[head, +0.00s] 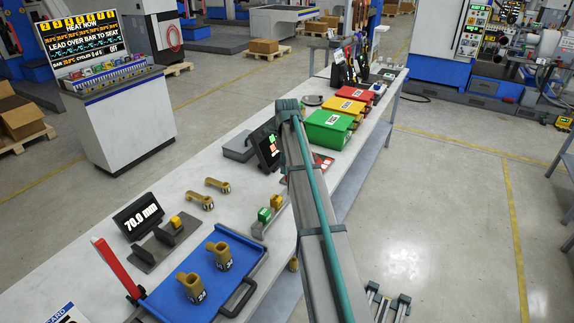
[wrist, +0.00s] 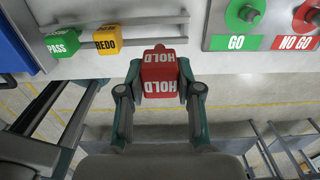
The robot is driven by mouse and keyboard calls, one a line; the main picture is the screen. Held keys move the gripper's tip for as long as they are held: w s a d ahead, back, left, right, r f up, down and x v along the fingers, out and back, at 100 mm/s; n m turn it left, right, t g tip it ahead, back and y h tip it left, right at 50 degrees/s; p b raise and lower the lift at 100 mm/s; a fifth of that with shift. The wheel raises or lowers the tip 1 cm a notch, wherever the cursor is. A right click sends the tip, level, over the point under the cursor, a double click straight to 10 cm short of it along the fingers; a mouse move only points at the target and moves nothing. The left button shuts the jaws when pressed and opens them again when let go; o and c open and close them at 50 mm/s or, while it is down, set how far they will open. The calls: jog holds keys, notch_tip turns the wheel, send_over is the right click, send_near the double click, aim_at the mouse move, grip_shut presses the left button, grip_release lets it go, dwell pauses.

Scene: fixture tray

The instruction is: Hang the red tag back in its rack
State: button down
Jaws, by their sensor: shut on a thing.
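The red tag (wrist: 163,72), a block lettered HOLD, is between the two fingertips of my gripper (wrist: 160,84) in the wrist view. My gripper is shut on its sides. The tag is at the table's edge, with floor showing below and beside it. The rack (wrist: 150,21) is a grey bar just above the tag in the picture. The green PASS tag (wrist: 50,48) and yellow REDO tag (wrist: 105,40) sit along its left part; its right part is bare. In the head view the rack (head: 258,229) is partly behind my arm, and the red tag and fingers are hidden.
The blue tray (head: 240,279), a 70.0 mm display (head: 138,216) and coloured bins (head: 328,128) share the bench. Right of the bench is open floor.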

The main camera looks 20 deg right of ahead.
jog(key=shift+f+b, duration=1.2)
jog(key=shift+f, duration=1)
jog(key=shift+f+b, duration=0.65)
jog(key=shift+f, duration=1.75)
jog(key=shift+c, duration=0.7)
grip_release()
jog(key=shift+r+p, duration=2.05)
jog(key=shift+r, duration=1.5)
jog(key=shift+f, duration=0.1)
